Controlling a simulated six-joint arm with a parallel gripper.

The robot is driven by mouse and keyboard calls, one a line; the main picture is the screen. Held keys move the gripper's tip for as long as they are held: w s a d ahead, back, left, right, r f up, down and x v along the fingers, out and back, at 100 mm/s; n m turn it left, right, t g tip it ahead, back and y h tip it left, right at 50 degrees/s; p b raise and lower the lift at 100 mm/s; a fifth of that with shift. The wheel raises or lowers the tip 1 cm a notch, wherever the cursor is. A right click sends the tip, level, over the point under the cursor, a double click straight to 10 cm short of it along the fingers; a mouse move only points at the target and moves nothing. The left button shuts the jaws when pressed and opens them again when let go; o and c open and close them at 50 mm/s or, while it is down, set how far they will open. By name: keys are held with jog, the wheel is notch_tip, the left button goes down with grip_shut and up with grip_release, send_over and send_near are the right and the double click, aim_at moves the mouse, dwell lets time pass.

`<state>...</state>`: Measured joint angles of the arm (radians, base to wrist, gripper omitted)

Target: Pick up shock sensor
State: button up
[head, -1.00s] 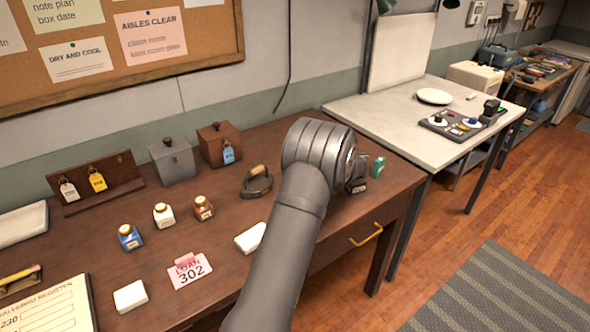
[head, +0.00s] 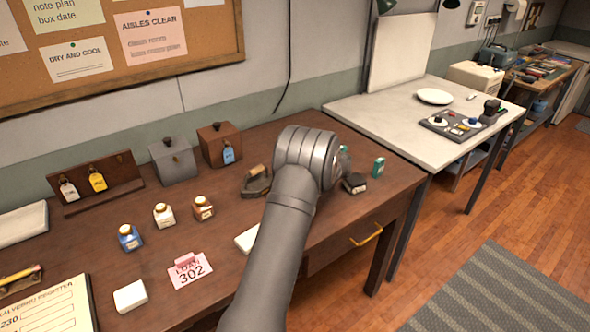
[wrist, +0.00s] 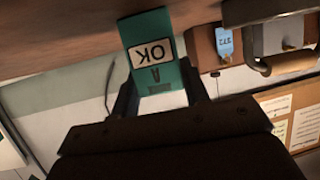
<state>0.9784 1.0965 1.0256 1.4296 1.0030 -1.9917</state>
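The shock sensor appears to be a small teal block with a pale "OK" label and an "A" (wrist: 155,60). In the wrist view it sits between the two dark fingers of my gripper (wrist: 162,97), which look closed against its sides. The label reads upside down there. In the head view a sliver of teal (head: 344,159) shows at the end of my wrist; the fingers are hidden behind it. I cannot tell how far the block is above the desk. A similar teal block (head: 379,168) stands on the desk to the right.
A black object (head: 354,183) lies just beside my wrist. A flat iron (head: 256,182), brown box (head: 219,146), grey box (head: 173,161) and small jars (head: 162,215) stand to the left. The white table (head: 388,110) is at right. The desk's front right is clear.

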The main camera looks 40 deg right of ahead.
jog(key=shift+c, duration=0.9)
jog(key=shift+r, duration=0.1)
